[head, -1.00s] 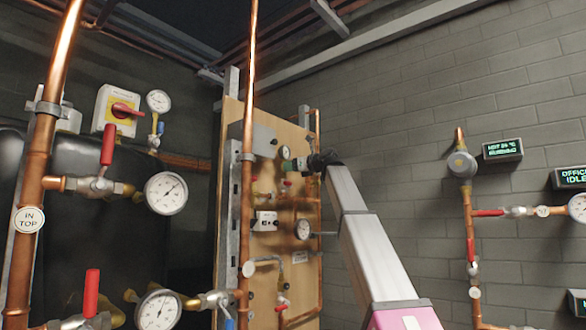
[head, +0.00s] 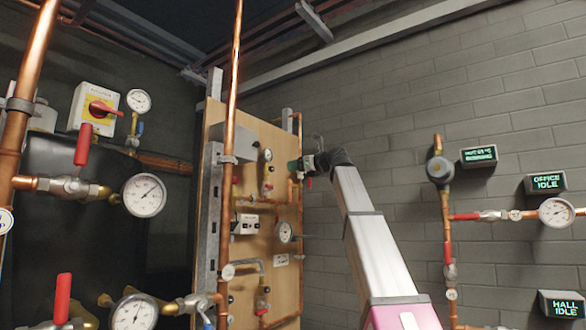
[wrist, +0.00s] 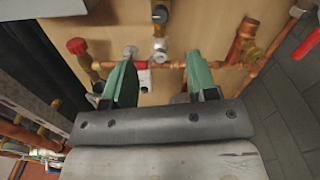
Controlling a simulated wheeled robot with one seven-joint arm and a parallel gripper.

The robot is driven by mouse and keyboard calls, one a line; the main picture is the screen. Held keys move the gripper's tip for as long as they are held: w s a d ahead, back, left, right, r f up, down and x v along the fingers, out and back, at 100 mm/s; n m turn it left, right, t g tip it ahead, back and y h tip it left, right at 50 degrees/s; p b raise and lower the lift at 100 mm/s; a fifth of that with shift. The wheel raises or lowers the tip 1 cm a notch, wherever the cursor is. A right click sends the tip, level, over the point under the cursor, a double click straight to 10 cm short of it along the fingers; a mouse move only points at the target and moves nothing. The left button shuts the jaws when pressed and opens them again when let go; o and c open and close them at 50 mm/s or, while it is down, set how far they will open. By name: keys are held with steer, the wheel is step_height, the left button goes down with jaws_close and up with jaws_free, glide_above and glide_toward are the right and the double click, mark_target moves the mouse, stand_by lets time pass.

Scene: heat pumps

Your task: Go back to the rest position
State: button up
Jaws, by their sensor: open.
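My gripper (head: 299,164) is at the end of my raised arm, in front of the right part of the wooden board in the head view. In the wrist view, my gripper (wrist: 160,82) shows two green fingers set well apart with nothing between them. Behind the fingers are the wooden board (wrist: 100,15), a copper pipe and a red valve handle (wrist: 200,64). The fingers appear apart from these fittings, though the exact distance cannot be told.
The wooden board (head: 216,118) carries gauges and valves. A tall copper pipe (head: 232,80) stands before it. At left are a round gauge (head: 144,195) and red-handled valves (head: 83,145). At right, copper pipes (head: 446,220) and displays (head: 547,183) line the grey block wall.

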stand_by(0.4)
steer(key=w+d+f+n+g+h, duration=0.1)
steer(key=w+f+n+h, duration=0.15)
steer(key=f, duration=1.25)
steer(key=w+d+f+n+h, duration=0.15)
steer(key=w+f, duration=0.25)
steer(key=f, duration=1.2)
steer(key=s+d+f+n+g+h, duration=0.1)
steer(key=s+f+n+h, duration=0.15)
steer(key=f, duration=1.15)
steer(key=s+d+f+n+g+h, duration=0.1)
steer(key=d+f+n+g, duration=0.15)
steer(key=f, duration=1.05)
steer(key=s+d+f+n+g+h, duration=0.1)
steer(key=s+f+n+h, duration=0.3)
steer(key=f, duration=0.7)
steer(key=s+d+f+n+g+y, duration=0.15)
steer(key=s+f, duration=0.45)
steer(key=f, duration=0.6)
steer(key=s+d+f+n+g+h, duration=0.2)
steer(key=s+f+n, duration=0.2)
steer(key=s+f, duration=0.5)
steer(key=s+d+f+n+g+h, duration=0.2)
steer(key=s+f+n, duration=0.3)
steer(key=s+f, duration=0.4)
steer(key=shift+s+d, duration=0.6)
steer(key=shift+s, duration=0.1)
